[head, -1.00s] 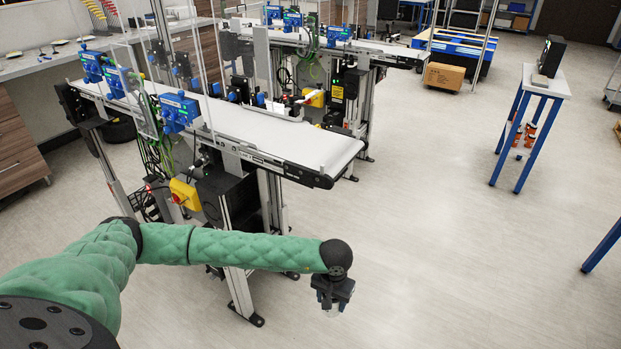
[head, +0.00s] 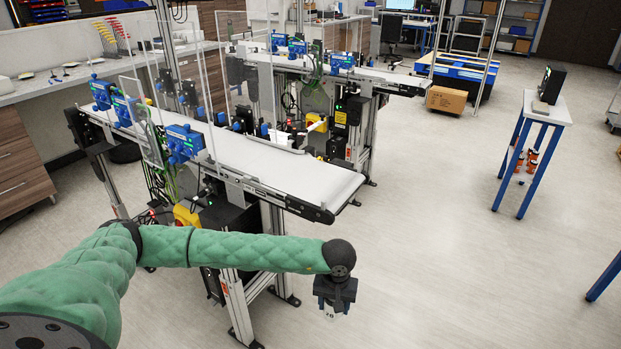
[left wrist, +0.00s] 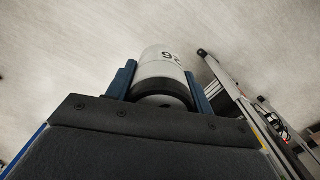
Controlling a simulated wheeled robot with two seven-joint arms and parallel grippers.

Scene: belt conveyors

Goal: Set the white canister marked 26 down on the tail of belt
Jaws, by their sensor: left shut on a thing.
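In the head view only a small part of the canister (head: 330,315) shows below the gripper. The nearer belt (head: 270,161) has a white top, and its rounded end is at right, bare of objects. The belt's frame also shows at right in the left wrist view (left wrist: 232,90). My right gripper is not in view.
Blue sensor units and clear upright panels (head: 183,143) stand along the belt's left part. A second conveyor (head: 375,75) is behind. A blue-legged table (head: 545,108) stands at right. A cardboard box (head: 446,100) sits on the floor. Floor between is clear.

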